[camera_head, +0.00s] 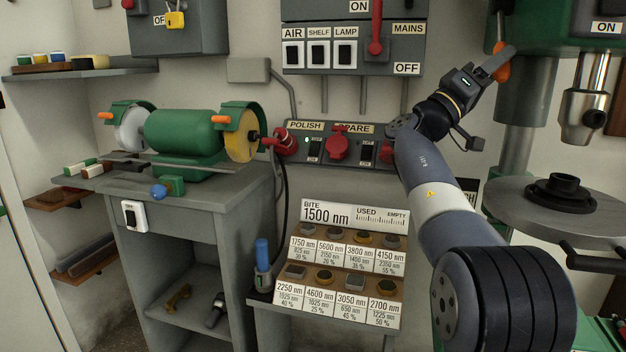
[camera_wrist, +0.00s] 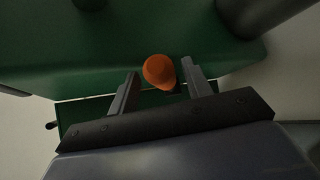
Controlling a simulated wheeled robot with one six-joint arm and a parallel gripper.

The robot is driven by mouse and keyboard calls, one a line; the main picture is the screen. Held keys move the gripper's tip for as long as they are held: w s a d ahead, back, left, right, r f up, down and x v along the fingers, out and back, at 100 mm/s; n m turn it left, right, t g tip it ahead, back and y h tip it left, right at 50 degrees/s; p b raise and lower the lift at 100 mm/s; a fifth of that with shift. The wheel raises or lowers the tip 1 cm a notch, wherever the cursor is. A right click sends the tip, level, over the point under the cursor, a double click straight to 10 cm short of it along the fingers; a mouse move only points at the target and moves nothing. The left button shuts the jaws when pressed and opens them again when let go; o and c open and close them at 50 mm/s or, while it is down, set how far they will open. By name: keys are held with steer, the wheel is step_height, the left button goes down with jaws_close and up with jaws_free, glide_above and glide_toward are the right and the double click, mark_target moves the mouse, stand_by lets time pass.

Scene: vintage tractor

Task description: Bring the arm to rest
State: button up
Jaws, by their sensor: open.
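My gripper (camera_head: 496,62) is raised at the upper right, at the side of the green drill press head (camera_head: 562,32). In the wrist view my gripper (camera_wrist: 161,70) is open, with its two fingers apart. An orange knob (camera_wrist: 158,71) appears between the fingertips, with visible gaps on both sides. The same orange knob (camera_head: 503,69) shows beside the gripper in the head view. I cannot tell how deep it sits between the fingers. My arm reaches up from the lower right, bent at the elbow.
The drill chuck (camera_head: 585,105) and round drill table (camera_head: 560,205) stand right of my arm. The switch panel (camera_head: 352,40) and socket strip (camera_head: 335,146) are on the wall to the left.

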steer(key=shift+w+f, duration=0.1)
steer(key=shift+w+f+m+g+b, duration=0.1)
steer(key=shift+f+m+g+b, duration=0.05)
steer(key=shift+m+g+b, duration=0.2)
steer(key=v, duration=1.1)
steer(key=p+x, duration=0.1)
steer(key=x, duration=1)
steer(key=shift+d+r, duration=0.1)
steer(key=shift+r, duration=0.3)
steer(key=shift+s+a+r+n+t+p, duration=0.2)
steer(key=shift+s+r+n+t+p, duration=0.1)
steer(key=shift+s+n+t, duration=0.35)
steer(key=shift+f+n+y, duration=0.15)
steer(key=shift+n+y, duration=0.15)
steer(key=shift+n, duration=0.1)
